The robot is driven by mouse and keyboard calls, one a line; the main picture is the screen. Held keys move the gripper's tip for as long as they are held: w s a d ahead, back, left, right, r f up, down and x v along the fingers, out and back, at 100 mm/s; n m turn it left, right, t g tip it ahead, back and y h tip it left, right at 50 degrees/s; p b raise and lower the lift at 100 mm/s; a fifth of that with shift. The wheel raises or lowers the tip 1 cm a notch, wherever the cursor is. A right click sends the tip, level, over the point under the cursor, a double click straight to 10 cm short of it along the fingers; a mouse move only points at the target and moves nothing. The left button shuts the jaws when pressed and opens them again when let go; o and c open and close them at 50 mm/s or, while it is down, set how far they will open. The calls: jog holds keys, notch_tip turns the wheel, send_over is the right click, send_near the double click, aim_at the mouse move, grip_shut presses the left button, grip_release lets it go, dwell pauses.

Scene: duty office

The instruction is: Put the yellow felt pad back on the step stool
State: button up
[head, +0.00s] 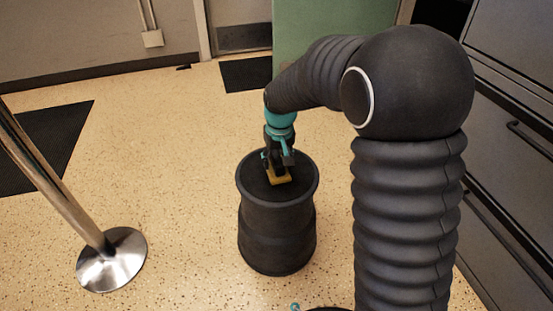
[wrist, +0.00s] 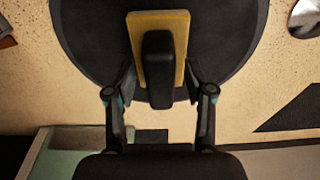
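The step stool (head: 277,240) is a black, round, drum-like stool standing on the floor in the head view. Its dark top (wrist: 90,40) fills the upper middle of the wrist view. The yellow felt pad (head: 281,181) appears to lie on that top. In the wrist view the pad (wrist: 182,30) carries a black raised block (wrist: 158,70) along its middle. My gripper (head: 277,169) is low over the stool. In the wrist view its two fingers (wrist: 160,85) are spread, one on each side of the pad, with the block between them and clear of both.
A chrome post with a round base (head: 112,260) stands on the left. Dark mats (head: 246,74) lie on the speckled floor. A green panel (head: 325,20) is behind the stool and grey drawers (head: 510,130) are on the right. Floor left of the stool is free.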

aim_at(279, 162)
notch_tip(279, 162, up, 12)
jog(key=s+p, duration=0.1)
jog(key=p, duration=0.1)
jog(key=shift+s+d+r, duration=0.15)
jog(key=shift+s+d, duration=0.15)
jog(key=shift+s, duration=0.1)
jog(key=s+d+r+m+t, duration=0.2)
jog(key=s+d+r, duration=0.4)
jog(key=s+d, duration=0.6)
jog(key=s+d+f+m+t, duration=0.1)
jog(key=s+d+f, duration=0.1)
jog(key=s, duration=1.2)
jog(key=shift+d+t, duration=0.4)
jog(key=shift+d, duration=0.45)
jog(key=shift+r, duration=0.1)
notch_tip(279, 162, up, 6)
jog(key=p, duration=0.6)
jog(key=shift+r, duration=0.1)
